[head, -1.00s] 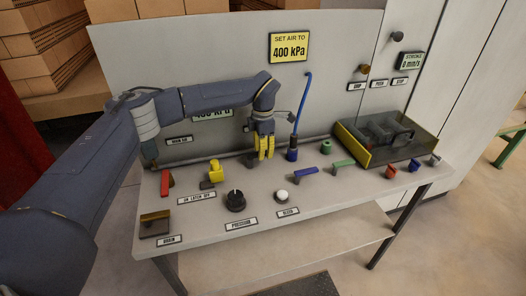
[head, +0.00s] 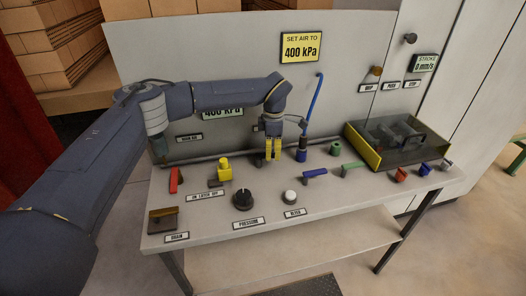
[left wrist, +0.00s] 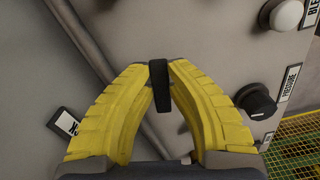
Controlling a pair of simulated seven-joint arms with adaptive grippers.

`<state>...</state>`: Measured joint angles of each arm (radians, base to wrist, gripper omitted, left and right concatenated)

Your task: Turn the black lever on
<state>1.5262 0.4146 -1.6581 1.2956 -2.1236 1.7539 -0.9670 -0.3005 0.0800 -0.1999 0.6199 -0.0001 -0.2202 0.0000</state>
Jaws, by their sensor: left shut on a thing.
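A slim black lever (left wrist: 160,86) stands between my left fingertips in the left wrist view. My left gripper (left wrist: 160,70) is shut on it, with a yellow finger touching each side near the tips. In the head view my left gripper (head: 272,156) points down over the back of the grey bench, just left of a dark cylinder with a blue hose. The lever is hidden behind the fingers there. A yellow sign reading "SET AIR TO 400 kPa" (head: 300,47) hangs on the back panel. My right gripper is not in view.
A red lever (head: 174,181), yellow valve (head: 225,171), black pressure knob (head: 243,200) and white bleed button (head: 289,197) stand on the bench (head: 330,207). The blue hose (head: 313,105) rises close right of my gripper.

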